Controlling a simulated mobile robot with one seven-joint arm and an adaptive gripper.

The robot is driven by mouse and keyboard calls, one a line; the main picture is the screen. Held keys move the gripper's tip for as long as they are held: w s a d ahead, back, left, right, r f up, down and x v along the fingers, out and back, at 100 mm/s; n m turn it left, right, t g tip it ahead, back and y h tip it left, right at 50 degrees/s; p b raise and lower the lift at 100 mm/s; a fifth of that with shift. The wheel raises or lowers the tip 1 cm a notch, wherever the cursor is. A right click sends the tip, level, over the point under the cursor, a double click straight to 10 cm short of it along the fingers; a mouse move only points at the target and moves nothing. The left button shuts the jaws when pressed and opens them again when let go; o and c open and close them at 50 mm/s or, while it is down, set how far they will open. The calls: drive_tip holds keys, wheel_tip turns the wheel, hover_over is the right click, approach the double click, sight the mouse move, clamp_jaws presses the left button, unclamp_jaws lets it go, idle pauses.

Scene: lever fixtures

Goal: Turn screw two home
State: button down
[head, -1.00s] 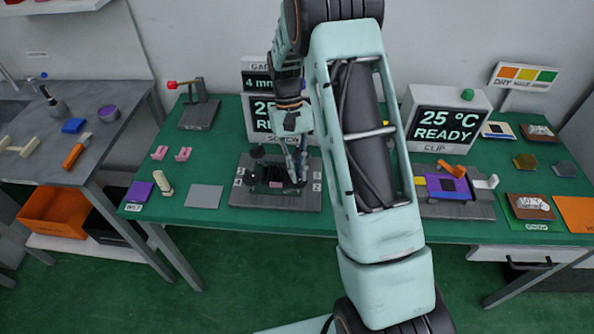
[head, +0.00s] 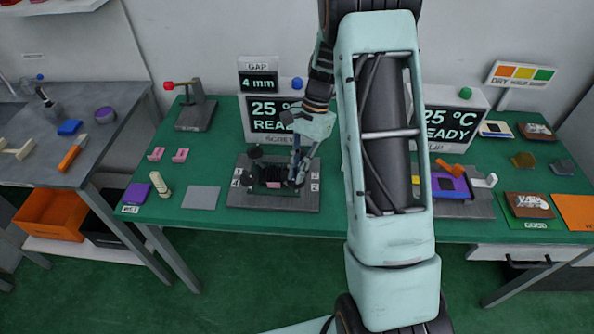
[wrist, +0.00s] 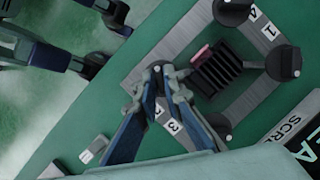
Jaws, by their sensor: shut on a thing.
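The screw fixture (head: 232,200) is a grey plate with dark round knob screws at its corners and a dark ribbed block (wrist: 215,68) in the middle. Number labels sit at its left and right ends. My gripper (head: 297,176) points down at the front right knob, beside the label 2 (head: 315,187). In the wrist view my gripper (wrist: 165,77) is shut on that knob, which the fingers mostly hide. Other knobs show clear of the fingers: one (wrist: 283,62) at the right, one (wrist: 232,10) at the top and one (wrist: 218,125) near the fingers.
Behind the fixture stands a display (head: 258,119) reading 25 °C READY, with a 4 mm gap sign (head: 259,82) above. My arm partly covers the clip display (head: 455,125). A grey pad (head: 201,197) and a cream peg (head: 160,184) lie left of the fixture.

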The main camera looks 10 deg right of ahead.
drive_tip(key=shift+m+t, duration=0.5)
drive_tip(key=shift+m, duration=0.7)
drive_tip(key=shift+y, duration=0.3)
drive_tip(key=c, duration=2)
unclamp_jaws()
drive_tip(key=shift+c, duration=0.2)
drive_tip(key=shift+s, duration=0.1)
drive_tip(key=v, duration=1.2)
